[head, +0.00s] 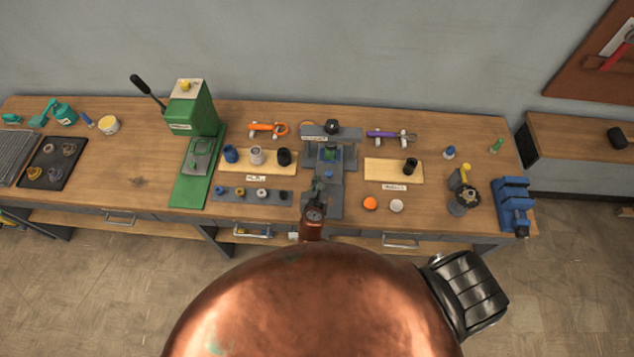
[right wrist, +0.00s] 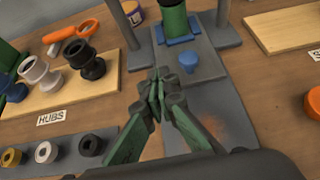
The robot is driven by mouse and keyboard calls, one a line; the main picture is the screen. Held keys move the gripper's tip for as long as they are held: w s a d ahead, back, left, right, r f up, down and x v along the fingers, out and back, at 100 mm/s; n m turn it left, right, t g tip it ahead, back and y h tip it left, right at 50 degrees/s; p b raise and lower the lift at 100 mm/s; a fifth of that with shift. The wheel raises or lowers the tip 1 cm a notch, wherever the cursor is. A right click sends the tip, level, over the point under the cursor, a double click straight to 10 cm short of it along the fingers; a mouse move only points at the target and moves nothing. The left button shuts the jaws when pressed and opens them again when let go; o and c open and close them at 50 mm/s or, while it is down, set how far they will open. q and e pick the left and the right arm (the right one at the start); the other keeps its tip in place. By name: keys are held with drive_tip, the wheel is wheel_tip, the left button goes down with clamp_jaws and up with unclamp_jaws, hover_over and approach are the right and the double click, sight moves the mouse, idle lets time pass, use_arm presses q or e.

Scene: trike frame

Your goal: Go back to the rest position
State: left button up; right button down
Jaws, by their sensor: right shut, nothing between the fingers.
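My right gripper (head: 319,187) is over the front of the grey press stand (head: 323,205) at the middle of the bench. In the right wrist view its green fingers (right wrist: 158,90) meet at the tips, with nothing between them. Past the tips are a small blue piece (right wrist: 189,63) on the stand's grey base and a green cylinder (right wrist: 174,20) in a blue holder, both apart from the fingers. My left gripper is not in view.
The wooden bench (head: 140,180) carries a green lever press (head: 192,115) at left, a hub board (head: 270,168), a grey strip of rings (head: 230,194), a second board (head: 380,172), orange and white discs, and a blue vise (head: 513,205) at right.

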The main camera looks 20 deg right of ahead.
drive_tip(key=shift+s+a+r, duration=0.15)
drive_tip(key=shift+s+r, duration=0.05)
drive_tip(key=shift+s, duration=0.1)
